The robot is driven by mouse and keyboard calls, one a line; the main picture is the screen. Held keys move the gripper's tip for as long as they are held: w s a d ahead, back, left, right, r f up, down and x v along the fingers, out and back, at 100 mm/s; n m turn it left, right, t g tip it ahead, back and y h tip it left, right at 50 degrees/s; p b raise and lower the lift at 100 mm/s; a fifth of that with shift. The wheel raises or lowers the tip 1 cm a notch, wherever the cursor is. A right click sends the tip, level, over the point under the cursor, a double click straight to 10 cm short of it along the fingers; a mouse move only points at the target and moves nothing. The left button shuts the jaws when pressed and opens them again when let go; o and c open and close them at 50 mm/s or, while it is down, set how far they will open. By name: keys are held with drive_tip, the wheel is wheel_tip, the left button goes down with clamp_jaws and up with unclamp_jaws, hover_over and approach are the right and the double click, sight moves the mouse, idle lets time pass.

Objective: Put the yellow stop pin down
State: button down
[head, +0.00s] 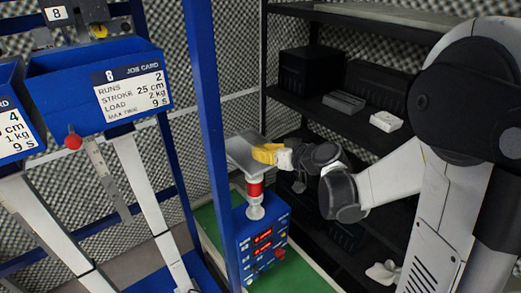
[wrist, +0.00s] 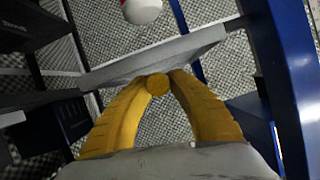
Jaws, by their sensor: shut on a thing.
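The yellow stop pin (wrist: 157,84) shows its round end between the fingertips in the wrist view. My gripper (wrist: 158,82) has yellow fingers and is shut on the pin. In the head view my gripper (head: 264,153) is at the grey plate (head: 243,149) on top of the blue control box's post. The pin cannot be told apart from the yellow fingers there. In the wrist view the grey plate (wrist: 190,50) lies just beyond the fingertips; I cannot tell whether the pin touches it.
A blue box (head: 262,245) with red displays and a red collar (head: 255,190) stands below the plate. A blue post (head: 207,110) rises close to its left. A blue rig with job cards (head: 131,91) is at the left. Dark shelves (head: 370,105) stand behind my arm.

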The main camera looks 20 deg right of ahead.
drive_tip(key=shift+f, duration=0.2)
drive_tip(key=shift+f+b, duration=0.5)
drive_tip(key=shift+b, duration=0.15)
drive_tip(key=shift+s, duration=0.1)
drive_tip(key=c, duration=1.4)
unclamp_jaws()
drive_tip(key=shift+o, duration=0.5)
drive_tip(key=shift+s+a, duration=0.1)
drive_tip(key=shift+a, duration=0.1)
drive_tip(key=shift+d, duration=0.1)
